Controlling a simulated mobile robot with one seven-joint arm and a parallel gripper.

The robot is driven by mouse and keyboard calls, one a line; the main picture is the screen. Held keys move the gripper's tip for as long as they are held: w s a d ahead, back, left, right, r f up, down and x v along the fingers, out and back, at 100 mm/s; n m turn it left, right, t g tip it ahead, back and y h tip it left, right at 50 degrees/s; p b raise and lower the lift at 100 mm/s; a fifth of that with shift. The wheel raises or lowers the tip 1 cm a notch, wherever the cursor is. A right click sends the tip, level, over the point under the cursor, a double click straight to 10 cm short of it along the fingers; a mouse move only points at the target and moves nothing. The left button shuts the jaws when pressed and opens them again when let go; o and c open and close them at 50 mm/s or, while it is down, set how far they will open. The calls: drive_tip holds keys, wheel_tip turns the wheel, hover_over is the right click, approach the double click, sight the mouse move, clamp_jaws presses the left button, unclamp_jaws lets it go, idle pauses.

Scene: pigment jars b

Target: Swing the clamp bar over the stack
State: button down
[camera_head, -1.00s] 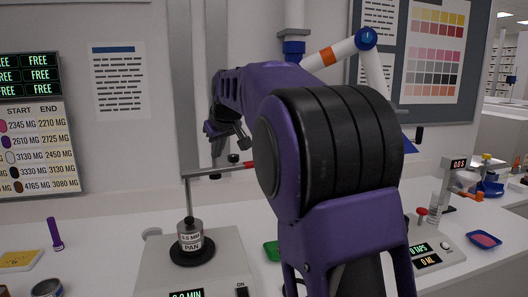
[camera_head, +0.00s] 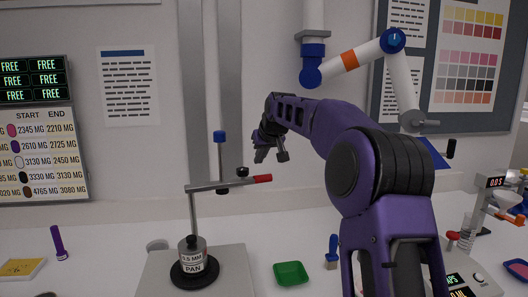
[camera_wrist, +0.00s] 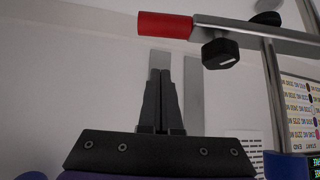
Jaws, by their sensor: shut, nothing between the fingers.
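The clamp bar (camera_head: 225,184) is a grey bar with a red tip. In the head view its left end meets the top of a thin upright rod (camera_head: 193,215) standing at the stack, and its red tip points right. A black knob (camera_head: 243,171) sits near the tip. The stack (camera_head: 192,257) is a small grey pan labelled 0.5 MM PAN on a black round foot. My gripper (camera_head: 271,143) is shut and empty, up and behind the red tip in the picture. In the wrist view the shut fingers (camera_wrist: 162,95) are below the bar's red end (camera_wrist: 165,25), apart from it.
The stack stands on a light plate (camera_head: 235,262) on the white bench. A purple tube (camera_head: 58,240) stands at left.

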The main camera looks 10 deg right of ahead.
drive_tip(key=shift+s+d+f+b, duration=0.1)
drive_tip(key=shift+s+f+b, duration=0.2)
drive_tip(key=shift+f, duration=0.65)
drive_tip(key=shift+s+d+f+b, duration=0.15)
drive_tip(key=shift+s+f, duration=0.15)
drive_tip(key=shift+f, duration=0.6)
drive_tip(key=shift+a, duration=0.1)
